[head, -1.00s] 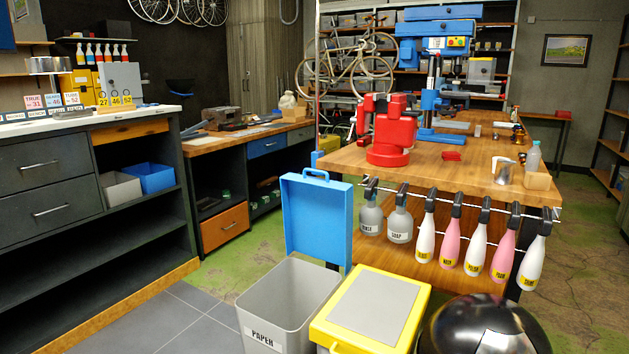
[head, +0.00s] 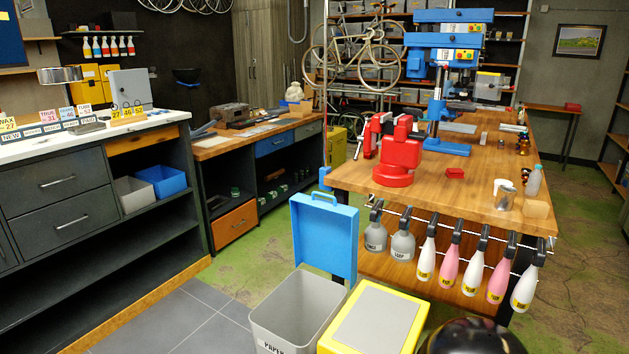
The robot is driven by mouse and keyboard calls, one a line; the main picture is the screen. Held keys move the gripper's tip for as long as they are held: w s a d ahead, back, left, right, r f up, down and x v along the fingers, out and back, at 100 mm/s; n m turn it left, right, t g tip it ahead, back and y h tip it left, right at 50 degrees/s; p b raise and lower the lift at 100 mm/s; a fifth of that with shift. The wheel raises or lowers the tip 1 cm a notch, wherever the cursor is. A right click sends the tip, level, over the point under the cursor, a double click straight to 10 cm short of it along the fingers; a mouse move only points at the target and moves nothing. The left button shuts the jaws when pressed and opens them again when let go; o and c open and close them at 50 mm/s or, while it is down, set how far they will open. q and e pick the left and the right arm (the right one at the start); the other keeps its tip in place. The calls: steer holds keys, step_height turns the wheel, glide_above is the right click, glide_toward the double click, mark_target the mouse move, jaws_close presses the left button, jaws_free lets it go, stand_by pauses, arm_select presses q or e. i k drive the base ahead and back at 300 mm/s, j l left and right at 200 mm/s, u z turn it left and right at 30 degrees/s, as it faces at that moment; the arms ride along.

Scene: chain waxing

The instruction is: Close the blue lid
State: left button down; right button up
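The blue lid (head: 325,238) stands open and upright at the back edge of a grey bin (head: 296,312). It has a handle on its top edge. The bin has a label reading PAPER on its front, cut by the bottom edge of the head view. The bin's open top faces up and it looks empty inside. Neither of my grippers is in view.
A bin with a closed yellow lid (head: 373,318) stands right of the grey bin. A dark shiny dome (head: 470,337) is at the bottom right. Spray bottles hang from a rail on the wooden workbench (head: 455,188) behind. Grey floor tiles (head: 190,318) lie clear at the left.

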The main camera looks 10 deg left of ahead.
mark_target(325, 233)
steer(key=i+j+u, duration=0.2)
steer(key=u, duration=0.2)
steer(key=i+j+u, duration=0.45)
steer(key=u, duration=0.3)
steer(key=i+u, duration=0.35)
steer(key=i+j+u, duration=0.2)
steer(key=i, duration=0.55)
steer(key=i+j+u, duration=0.2)
steer(key=i, duration=0.6)
steer(key=i+l+z, duration=0.15)
steer(key=z, duration=0.3)
steer(key=i+z, duration=0.65)
steer(key=z, duration=0.25)
steer(key=i+j+z, duration=0.2)
steer(key=z, duration=0.25)
